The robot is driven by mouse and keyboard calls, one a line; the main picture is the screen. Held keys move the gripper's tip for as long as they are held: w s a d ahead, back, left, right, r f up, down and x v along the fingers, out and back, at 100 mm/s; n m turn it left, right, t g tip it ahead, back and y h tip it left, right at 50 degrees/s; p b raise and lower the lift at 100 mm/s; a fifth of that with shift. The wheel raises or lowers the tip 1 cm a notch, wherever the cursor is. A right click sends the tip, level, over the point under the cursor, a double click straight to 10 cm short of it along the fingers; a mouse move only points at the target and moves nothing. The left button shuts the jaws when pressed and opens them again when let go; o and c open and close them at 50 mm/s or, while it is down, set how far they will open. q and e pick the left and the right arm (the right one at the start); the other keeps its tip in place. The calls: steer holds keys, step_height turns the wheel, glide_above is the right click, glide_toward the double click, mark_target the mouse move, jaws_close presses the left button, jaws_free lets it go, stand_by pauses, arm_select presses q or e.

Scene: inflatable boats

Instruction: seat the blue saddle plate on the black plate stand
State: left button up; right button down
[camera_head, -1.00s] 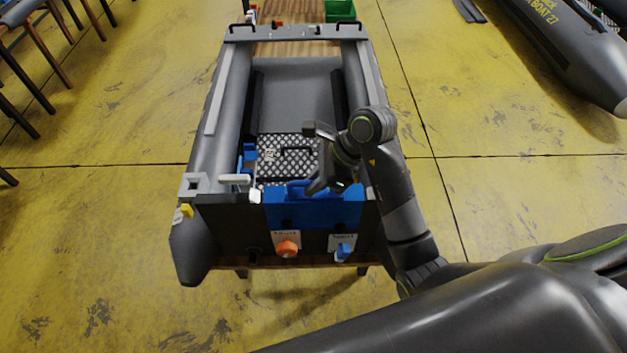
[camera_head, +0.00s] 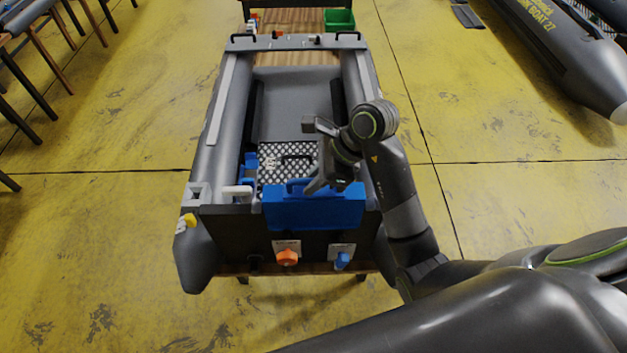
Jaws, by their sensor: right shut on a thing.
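The blue saddle plate (camera_head: 312,211) is a wide box-like piece with a handle on top. It is at the boat's dark near end board (camera_head: 228,226) and hides part of that board's top edge. My right gripper (camera_head: 316,188) is shut on the plate's top handle and partly hides it. The plate looks about level and a little raised against the board; whether it still touches the board I cannot tell. I cannot pick out the black plate stand in this view. My left gripper is not in view.
A grey inflatable boat (camera_head: 209,130) holds a perforated panel (camera_head: 275,170). An orange knob (camera_head: 287,258) and a blue knob (camera_head: 342,261) are on its near end. A green bin (camera_head: 339,19) stands on a wooden table behind.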

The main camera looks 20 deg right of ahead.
steer(key=shift+r+p, duration=1.05)
steer(key=shift+r, duration=0.7)
step_height(320, 180, up, 7)
steer(key=p, duration=0.7)
steer(key=shift+d+r, duration=0.1)
